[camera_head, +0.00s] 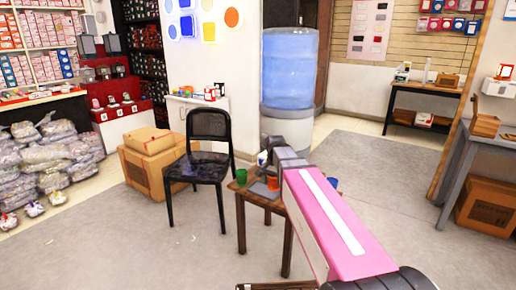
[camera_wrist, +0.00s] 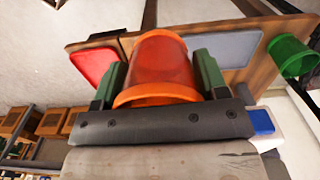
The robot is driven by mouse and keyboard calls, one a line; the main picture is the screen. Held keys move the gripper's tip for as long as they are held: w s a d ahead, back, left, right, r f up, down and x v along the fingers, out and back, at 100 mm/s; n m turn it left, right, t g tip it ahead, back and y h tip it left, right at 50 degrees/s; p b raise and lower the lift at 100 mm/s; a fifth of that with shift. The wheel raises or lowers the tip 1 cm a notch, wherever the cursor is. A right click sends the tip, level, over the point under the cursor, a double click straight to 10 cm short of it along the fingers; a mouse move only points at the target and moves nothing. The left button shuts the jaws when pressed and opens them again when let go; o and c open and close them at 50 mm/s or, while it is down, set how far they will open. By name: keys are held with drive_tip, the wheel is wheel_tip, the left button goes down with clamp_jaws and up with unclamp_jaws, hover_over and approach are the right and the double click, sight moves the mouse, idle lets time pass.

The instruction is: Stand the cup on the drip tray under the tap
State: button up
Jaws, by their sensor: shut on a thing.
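My gripper (camera_wrist: 159,76) is shut on an orange cup (camera_wrist: 160,60), with one dark green finger against each side of it. In the head view the orange cup (camera_head: 272,184) shows small beside my gripper, over a small wooden table (camera_head: 243,191). Whether the cup touches the table top is unclear. In the wrist view a flat grey panel (camera_wrist: 228,48) lies on the wooden table top beyond the cup. I cannot tell whether it is the drip tray. A water dispenser with a big blue bottle (camera_head: 289,66) stands behind the table. No tap can be made out.
The wrist view shows a red square piece (camera_wrist: 97,65). A black chair (camera_head: 209,150) stands close left of the table. Open floor (camera_head: 385,165) lies to the right.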

sight(269, 185)
drive_tip(key=s+d+r+n, duration=0.4)
drive_tip(key=d+r+n, duration=0.35)
drive_tip(key=r, duration=0.25)
drive_tip(key=w+a+f+m, duration=0.1)
drive_tip(key=a+f+m, duration=0.2)
drive_tip(key=f, duration=0.1)
drive_tip(key=w+a+f+m, duration=0.2)
drive_tip(key=a+f+m, duration=0.1)
drive_tip(key=f, duration=0.1)
drive_tip(key=w+a+f+m, duration=0.1)
drive_tip(key=a+f+m, duration=0.2)
drive_tip(key=f, duration=0.1)
drive_tip(key=shift+w+a+f, duration=0.2)
drive_tip(key=shift+w, duration=0.1)
drive_tip(key=w+d+f, duration=0.2)
drive_tip(key=d, duration=0.1)
drive_tip(key=w+d+f, duration=0.2)
drive_tip(key=d, duration=0.1)
drive_tip(key=w+d+f, duration=0.2)
drive_tip(key=d+f, duration=0.1)
drive_tip(key=d, duration=0.1)
drive_tip(key=shift+f, duration=1.8)
drive_tip(key=shift+f, duration=0.2)
drive_tip(key=o, duration=1)
